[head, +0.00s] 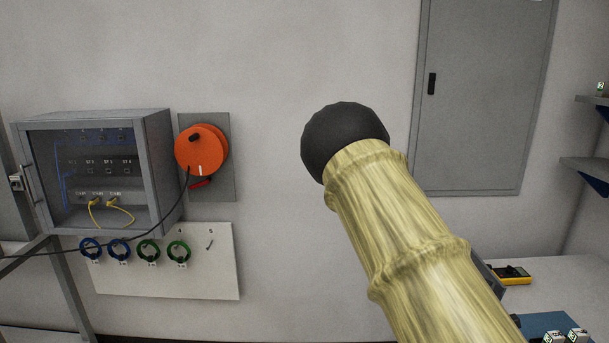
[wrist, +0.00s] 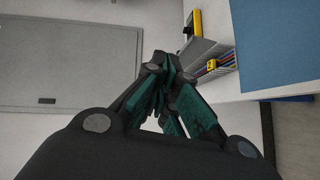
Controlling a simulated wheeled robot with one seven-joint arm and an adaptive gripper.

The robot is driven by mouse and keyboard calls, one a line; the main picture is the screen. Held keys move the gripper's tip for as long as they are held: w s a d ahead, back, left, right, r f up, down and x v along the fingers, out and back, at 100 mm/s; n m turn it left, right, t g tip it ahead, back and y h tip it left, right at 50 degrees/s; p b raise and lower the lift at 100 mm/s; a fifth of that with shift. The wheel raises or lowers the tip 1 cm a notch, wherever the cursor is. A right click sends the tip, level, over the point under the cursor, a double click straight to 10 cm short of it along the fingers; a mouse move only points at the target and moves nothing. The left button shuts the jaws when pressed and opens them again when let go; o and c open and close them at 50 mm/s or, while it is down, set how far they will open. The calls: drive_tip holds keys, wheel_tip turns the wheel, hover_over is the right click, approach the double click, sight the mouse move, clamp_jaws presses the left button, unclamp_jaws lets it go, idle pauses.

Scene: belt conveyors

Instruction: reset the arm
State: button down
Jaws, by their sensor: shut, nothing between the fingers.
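In the wrist view my gripper (wrist: 166,68) has dark linkages and teal finger pads. Its fingers are together with nothing between them, and they touch nothing that I can see. In the head view my arm (head: 410,240), in a yellowish streaked cover with a black rounded end, rises from the lower right across the middle. The gripper itself does not show in the head view.
A glass-fronted cabinet (head: 158,165), an orange disc-shaped reel (head: 200,148) and a white board (head: 165,280) with blue and green rings are at left. A grey wall cabinet (head: 480,100) is behind my arm. A yellow-black device (head: 512,275) lies on the table (head: 560,275) at right.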

drive_tip(key=s+a+f+m+g+y+b, duration=0.15)
drive_tip(key=s+a+f, duration=0.3)
drive_tip(key=f, duration=0.55)
drive_tip(key=s+a+f+m+g+y+b, duration=0.1)
drive_tip(key=s+a+f+g+y, duration=0.3)
drive_tip(key=f, duration=0.6)
drive_tip(key=s+a+f+m+t+y+b, duration=0.1)
drive_tip(key=s+a+f, duration=0.3)
drive_tip(key=f, duration=0.6)
drive_tip(key=s+a+f+m+g+y+b, duration=0.1)
drive_tip(key=s+a+f+g+y, duration=0.2)
drive_tip(key=s+a+f, duration=0.4)
drive_tip(key=s+a+f+m+g+y+b, duration=0.2)
drive_tip(key=s+a+f, duration=0.5)
drive_tip(key=s+a, duration=0.4)
drive_tip(key=s+g+y, duration=0.1)
drive_tip(key=s, duration=0.4)
drive_tip(key=shift+a, duration=0.15)
drive_tip(key=shift+m, duration=0.35)
